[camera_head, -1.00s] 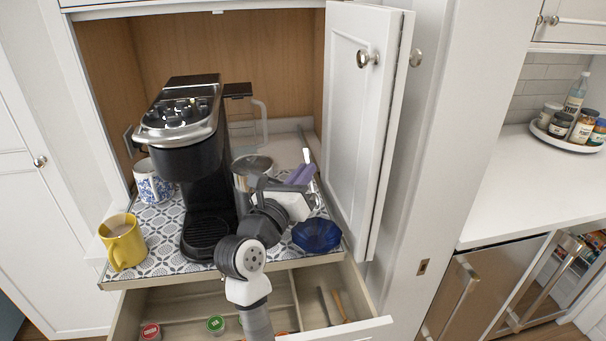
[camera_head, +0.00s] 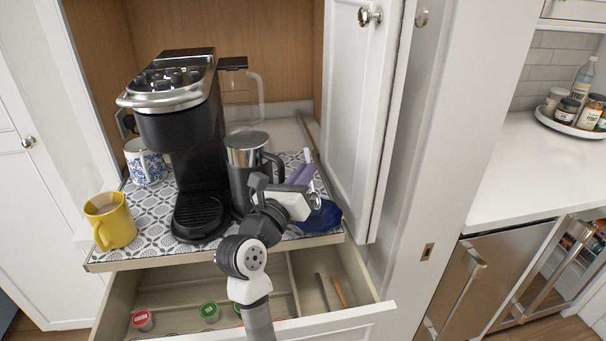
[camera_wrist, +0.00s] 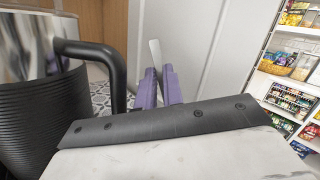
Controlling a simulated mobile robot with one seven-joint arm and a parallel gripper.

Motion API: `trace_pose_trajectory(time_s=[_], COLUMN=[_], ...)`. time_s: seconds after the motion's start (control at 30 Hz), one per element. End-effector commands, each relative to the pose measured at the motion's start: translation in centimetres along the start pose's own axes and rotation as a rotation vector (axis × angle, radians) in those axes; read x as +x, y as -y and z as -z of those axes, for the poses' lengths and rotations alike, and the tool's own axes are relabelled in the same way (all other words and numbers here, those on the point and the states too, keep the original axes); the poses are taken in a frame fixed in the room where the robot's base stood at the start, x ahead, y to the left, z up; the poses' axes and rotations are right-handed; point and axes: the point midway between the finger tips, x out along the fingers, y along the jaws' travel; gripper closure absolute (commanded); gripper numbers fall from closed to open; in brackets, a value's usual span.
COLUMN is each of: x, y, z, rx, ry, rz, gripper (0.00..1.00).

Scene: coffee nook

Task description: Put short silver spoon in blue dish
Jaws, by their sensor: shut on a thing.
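My gripper (camera_head: 302,172), with purple fingers, is above the right part of the patterned tray. In the wrist view its fingers (camera_wrist: 159,84) are closed on a slim silver piece, the short silver spoon (camera_wrist: 155,52), which sticks up past the fingertips. Most of the spoon is hidden by the fingers. The blue dish (camera_head: 327,217) is on the tray's right front corner, below my gripper and partly covered by it. The dish does not show in the wrist view.
A steel and black mug (camera_head: 240,165) stands just left of my gripper, with its handle (camera_wrist: 112,62) close in the wrist view. A coffee maker (camera_head: 180,135) and yellow mug (camera_head: 110,222) are farther left. The cabinet door (camera_head: 358,130) bounds the right. An open drawer (camera_head: 180,290) lies below.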

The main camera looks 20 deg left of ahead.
Motion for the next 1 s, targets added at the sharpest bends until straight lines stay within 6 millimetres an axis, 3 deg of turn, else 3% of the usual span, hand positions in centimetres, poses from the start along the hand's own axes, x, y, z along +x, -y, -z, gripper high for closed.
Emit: trace_pose_trajectory(time_s=[0.03,0.3,0.67,0.7,0.87,1.0], x=[-0.2,-0.7,-0.7,-0.7,-0.7,-0.7], y=[-0.4,-1.2,-1.2,-1.3,-1.3,-1.3], z=[1.1,3.2,3.3,3.3,3.3,3.3], rx=[0.001,0.000,0.000,0.000,0.000,0.000], ry=[0.000,0.000,0.000,0.000,0.000,0.000], rz=[0.000,0.000,0.000,0.000,0.000,-0.001], gripper=[1.00,1.00,1.00,0.89,0.68,0.66])
